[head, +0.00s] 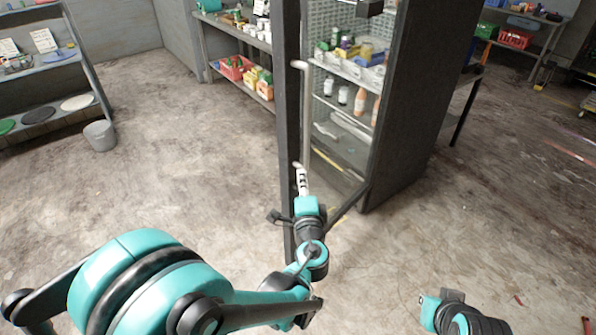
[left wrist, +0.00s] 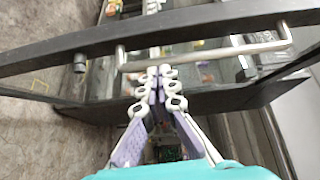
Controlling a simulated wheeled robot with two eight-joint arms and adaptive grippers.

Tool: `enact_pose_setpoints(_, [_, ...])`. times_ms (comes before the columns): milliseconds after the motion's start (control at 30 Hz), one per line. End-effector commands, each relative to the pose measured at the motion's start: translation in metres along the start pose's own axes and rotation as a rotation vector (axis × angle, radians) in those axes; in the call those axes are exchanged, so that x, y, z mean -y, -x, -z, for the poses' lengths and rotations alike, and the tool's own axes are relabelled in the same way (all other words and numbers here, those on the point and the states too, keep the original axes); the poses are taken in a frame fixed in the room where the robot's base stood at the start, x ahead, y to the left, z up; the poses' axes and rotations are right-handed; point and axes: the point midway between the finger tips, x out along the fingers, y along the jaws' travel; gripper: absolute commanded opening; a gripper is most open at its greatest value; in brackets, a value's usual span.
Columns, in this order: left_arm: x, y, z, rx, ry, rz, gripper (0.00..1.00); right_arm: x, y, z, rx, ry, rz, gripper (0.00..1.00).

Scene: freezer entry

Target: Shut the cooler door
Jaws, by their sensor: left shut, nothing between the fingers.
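The cooler (head: 415,110) is a tall dark cabinet right of centre in the head view. Its dark-framed glass door (head: 287,130) stands open, its near upright standing out from the cabinet. A pale bar handle (head: 305,115) runs up the door. My left gripper (head: 301,172) is shut and empty, at the handle's lower end. In the left wrist view the closed fingertips (left wrist: 158,72) are close to the handle (left wrist: 215,53) and the door frame (left wrist: 60,50). I cannot tell whether they touch. My right gripper is not visible; only part of my right arm shows at lower right.
Stocked shelves (head: 345,70) show through the door glass. A grey bucket (head: 100,135) stands on the floor by a rack (head: 45,75) at left. Another shelf unit (head: 205,50) stands behind the door. The concrete floor (head: 180,170) left of the door is clear.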

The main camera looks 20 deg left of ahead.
Motion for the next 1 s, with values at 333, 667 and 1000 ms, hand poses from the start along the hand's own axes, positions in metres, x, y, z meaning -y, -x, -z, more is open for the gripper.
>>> enact_pose_setpoints(333, [0.001, -0.029, 0.009, -0.018, -0.045, 0.035, 0.0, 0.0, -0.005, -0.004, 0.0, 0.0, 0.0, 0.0])
enact_pose_setpoints(667, [0.002, -0.099, 0.011, -0.018, -0.044, 0.034, 0.0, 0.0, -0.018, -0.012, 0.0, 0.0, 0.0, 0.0])
enact_pose_setpoints(1000, [0.005, -0.128, -0.015, -0.019, -0.043, 0.034, 0.0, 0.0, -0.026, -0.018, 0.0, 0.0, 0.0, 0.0])
